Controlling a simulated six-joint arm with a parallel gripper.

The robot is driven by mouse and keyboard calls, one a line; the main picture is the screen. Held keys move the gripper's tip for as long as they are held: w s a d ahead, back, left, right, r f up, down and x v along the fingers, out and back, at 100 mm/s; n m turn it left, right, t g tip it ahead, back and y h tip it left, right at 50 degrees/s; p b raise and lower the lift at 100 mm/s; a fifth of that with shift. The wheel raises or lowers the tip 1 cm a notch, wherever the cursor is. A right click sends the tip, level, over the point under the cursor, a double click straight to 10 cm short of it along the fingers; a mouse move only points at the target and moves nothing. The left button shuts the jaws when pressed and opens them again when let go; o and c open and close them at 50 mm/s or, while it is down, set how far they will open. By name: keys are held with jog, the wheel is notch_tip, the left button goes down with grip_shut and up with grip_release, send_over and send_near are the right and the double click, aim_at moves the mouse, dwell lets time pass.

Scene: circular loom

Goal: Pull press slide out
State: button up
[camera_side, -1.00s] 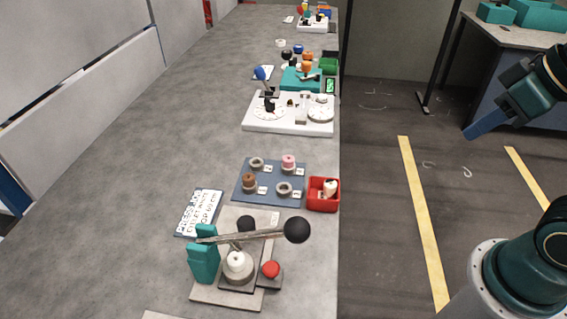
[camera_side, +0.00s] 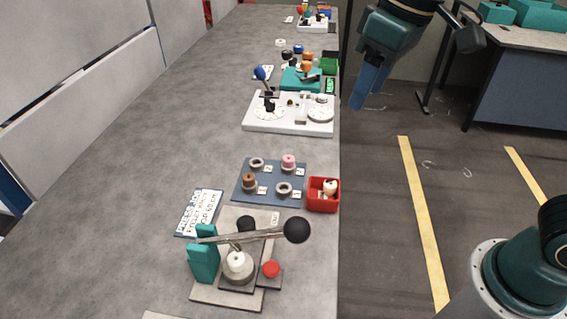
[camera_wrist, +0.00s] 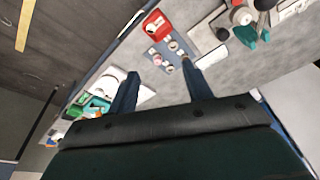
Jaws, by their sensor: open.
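The press (camera_side: 205,258) stands at the front of the bench, with a teal bracket on a grey base plate. Its lever with a black ball (camera_side: 297,230) reaches to the right across the press. The dark slide (camera_side: 232,287) lies low on the base, under a round metal holder with a white piece (camera_side: 237,260). A red knob (camera_side: 271,269) sits on a dark block to the right. My gripper (camera_side: 369,88) is open and empty, high to the right of the bench, far from the press. The wrist view shows both fingers (camera_wrist: 160,72) apart, with the press at the upper right.
A blue-grey tray (camera_side: 240,190) with ring-shaped parts and a red bin (camera_side: 322,207) stand behind the press. A lettered card (camera_side: 199,213) lies to the left. A white station (camera_side: 290,126) is further back. Floor is open right of the bench.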

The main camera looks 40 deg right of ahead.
jog(key=w+a+f+n+g, duration=0.15)
jog(key=w+a, duration=0.25)
jog(key=a, duration=0.5)
jog(key=n+h, duration=0.1)
send_over(246, 221)
notch_tip(246, 221, down, 5)
jog(key=shift+g, duration=0.45)
notch_tip(246, 221, down, 14)
jog(key=shift+r, duration=0.1)
grip_shut()
